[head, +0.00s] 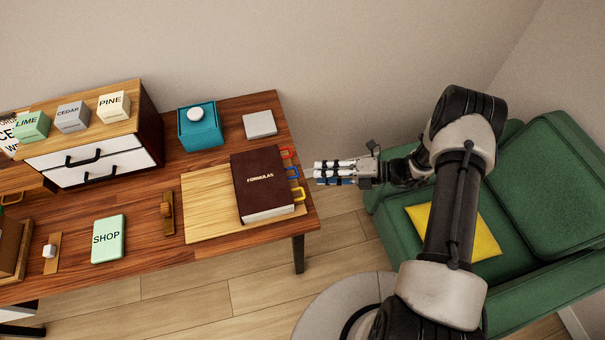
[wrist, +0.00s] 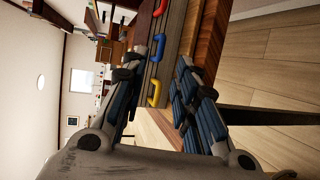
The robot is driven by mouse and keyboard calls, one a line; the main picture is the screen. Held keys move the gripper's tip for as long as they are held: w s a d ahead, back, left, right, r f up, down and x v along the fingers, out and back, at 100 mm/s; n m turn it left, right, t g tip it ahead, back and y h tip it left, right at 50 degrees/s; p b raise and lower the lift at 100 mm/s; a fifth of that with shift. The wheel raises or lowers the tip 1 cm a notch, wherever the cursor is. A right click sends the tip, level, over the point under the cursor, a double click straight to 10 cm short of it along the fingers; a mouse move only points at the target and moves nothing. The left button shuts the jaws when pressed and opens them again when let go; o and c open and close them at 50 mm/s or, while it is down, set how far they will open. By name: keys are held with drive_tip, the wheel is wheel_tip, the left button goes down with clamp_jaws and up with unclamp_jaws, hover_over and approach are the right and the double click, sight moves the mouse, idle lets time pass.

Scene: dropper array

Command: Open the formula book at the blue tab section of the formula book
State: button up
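The brown formula book (head: 262,187) lies closed on a light wooden board (head: 206,205) near the table's right end. Red (head: 287,153), blue (head: 293,172) and yellow (head: 299,194) loop tabs stick out from its right edge. My gripper (head: 317,173) is just right of the blue tab, pointing left at it, with a small gap. The blue tab (wrist: 157,47) is ahead of the fingertips, between the red (wrist: 160,8) and yellow (wrist: 154,93) tabs.
A grey block (head: 260,125) and teal box (head: 200,127) stand behind the book. A wooden piece with a knob (head: 167,212) and a SHOP book (head: 108,239) are to the left. A green sofa (head: 550,185) stands right, beyond a floor gap.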

drive_tip(key=b+x, duration=0.1)
drive_tip(key=x, duration=0.6)
drive_tip(key=shift+c, duration=0.4)
clamp_jaws()
drive_tip(key=shift+f, duration=0.1)
